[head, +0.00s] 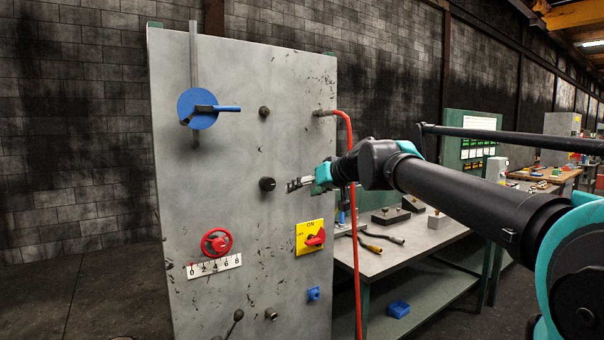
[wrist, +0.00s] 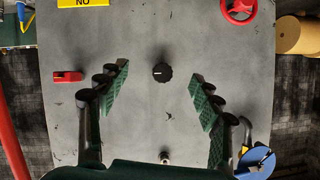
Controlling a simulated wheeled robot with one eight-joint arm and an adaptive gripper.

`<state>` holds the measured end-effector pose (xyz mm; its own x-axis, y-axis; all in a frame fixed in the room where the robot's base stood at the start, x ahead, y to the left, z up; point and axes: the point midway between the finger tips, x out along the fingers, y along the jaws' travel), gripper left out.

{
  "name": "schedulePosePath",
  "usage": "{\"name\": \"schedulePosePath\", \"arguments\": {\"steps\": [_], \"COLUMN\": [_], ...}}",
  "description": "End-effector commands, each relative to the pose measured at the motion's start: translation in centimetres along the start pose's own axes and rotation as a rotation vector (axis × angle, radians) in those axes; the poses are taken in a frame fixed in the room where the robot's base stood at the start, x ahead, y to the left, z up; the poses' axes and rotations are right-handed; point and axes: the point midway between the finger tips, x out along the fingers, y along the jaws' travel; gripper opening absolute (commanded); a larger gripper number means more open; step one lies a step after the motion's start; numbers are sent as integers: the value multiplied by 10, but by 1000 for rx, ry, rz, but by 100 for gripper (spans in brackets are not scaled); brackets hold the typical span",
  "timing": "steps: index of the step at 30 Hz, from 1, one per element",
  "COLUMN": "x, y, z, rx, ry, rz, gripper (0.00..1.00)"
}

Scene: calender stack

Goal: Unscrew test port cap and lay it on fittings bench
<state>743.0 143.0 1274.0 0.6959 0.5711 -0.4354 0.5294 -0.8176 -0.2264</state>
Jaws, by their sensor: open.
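A small round black piece (head: 267,184), which may be the test port cap, sits on the front of the grey upright panel (head: 225,150). In the wrist view the black piece (wrist: 162,72) has a ribbed edge and a short white mark, and lies between my fingers. My gripper (head: 290,185) is open and empty, just right of it in the head view and apart from it. Both green-padded fingers of my gripper (wrist: 160,95) show in the wrist view. The fittings bench (head: 385,262) appears to be the table right of the panel.
A red hose (head: 350,150) hangs down the panel's right side. The panel carries a blue disc with a lever (head: 199,108), a red handwheel (head: 216,242) and a yellow switch plate (head: 309,237). Dark blocks (head: 391,216) and tools (head: 380,240) lie on the bench.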

Motion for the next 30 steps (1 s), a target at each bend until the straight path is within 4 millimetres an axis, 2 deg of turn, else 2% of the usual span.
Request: {"name": "schedulePosePath", "arguments": {"steps": [1, 4, 8, 11, 30], "x": [-4, -9, -7, 3, 116], "y": [-6, -12, -15, -15, -17], "z": [-17, -38, -49, -49, -56], "rx": [-4, -9, -12, -13, -12], "ry": [21, 53, 68, 68, 66], "rz": [-7, -14, -17, -17, -17], "gripper": [66, 66, 66, 66, 66]}}
